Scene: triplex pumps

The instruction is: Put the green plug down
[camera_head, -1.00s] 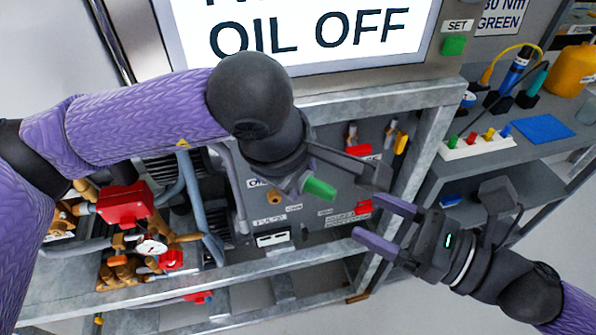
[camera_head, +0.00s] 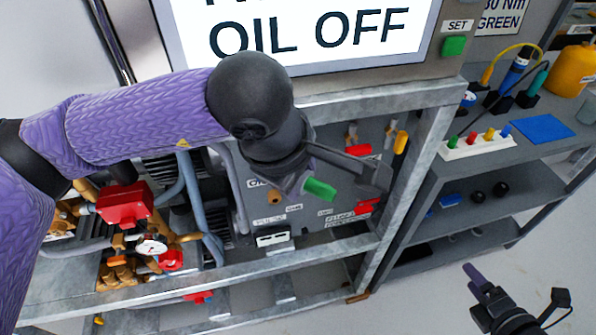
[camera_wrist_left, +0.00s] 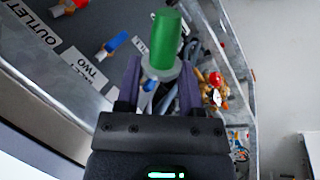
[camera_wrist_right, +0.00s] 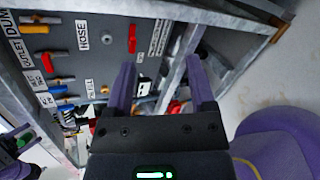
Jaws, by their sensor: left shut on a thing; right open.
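The green plug (camera_head: 320,189) is held by my left gripper (camera_head: 302,182) in front of the grey pump panel. In the left wrist view the plug (camera_wrist_left: 166,40) stands out beyond the fingertips, its pale base between the two fingers (camera_wrist_left: 160,88). My left gripper is shut on it. My right gripper (camera_head: 478,283) is low at the right in the head view, apart from the plug. In the right wrist view its fingers (camera_wrist_right: 163,88) are spread with nothing between them.
A white strip (camera_head: 478,150) with several coloured pegs and a blue mat (camera_head: 543,128) lie on the right shelf. Its lower shelf holds two black balls. The frame's galvanised post (camera_head: 408,190) stands between panel and shelf. Red valve parts (camera_head: 124,204) are at left.

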